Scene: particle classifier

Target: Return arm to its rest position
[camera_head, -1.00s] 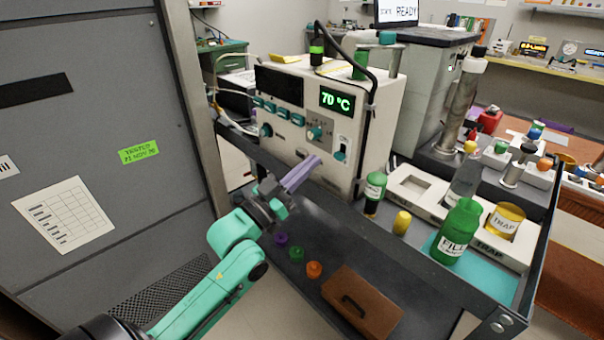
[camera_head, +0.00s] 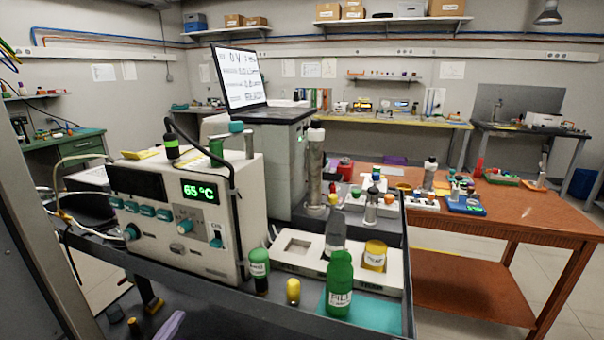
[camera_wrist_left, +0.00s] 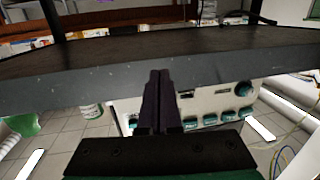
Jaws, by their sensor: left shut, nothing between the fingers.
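My left gripper (camera_head: 172,325) shows only as purple-grey fingertips at the bottom edge of the head view, in front of the white heater unit (camera_head: 190,245). The rest of that arm is out of the head view. In the left wrist view, the left gripper (camera_wrist_left: 158,85) has its two dark fingers pressed together, with nothing between them. The heater's front panel (camera_wrist_left: 215,105) shows behind the fingers there, beside a dark bench edge (camera_wrist_left: 75,78). My right gripper is in neither view.
On the dark bench stand a green bottle (camera_head: 340,290), a green-capped vial (camera_head: 259,268), a yellow piece (camera_head: 293,291) and a white tray (camera_head: 285,262). The heater display (camera_head: 200,192) reads 65 °C. A brown table (camera_head: 490,215) stands at right.

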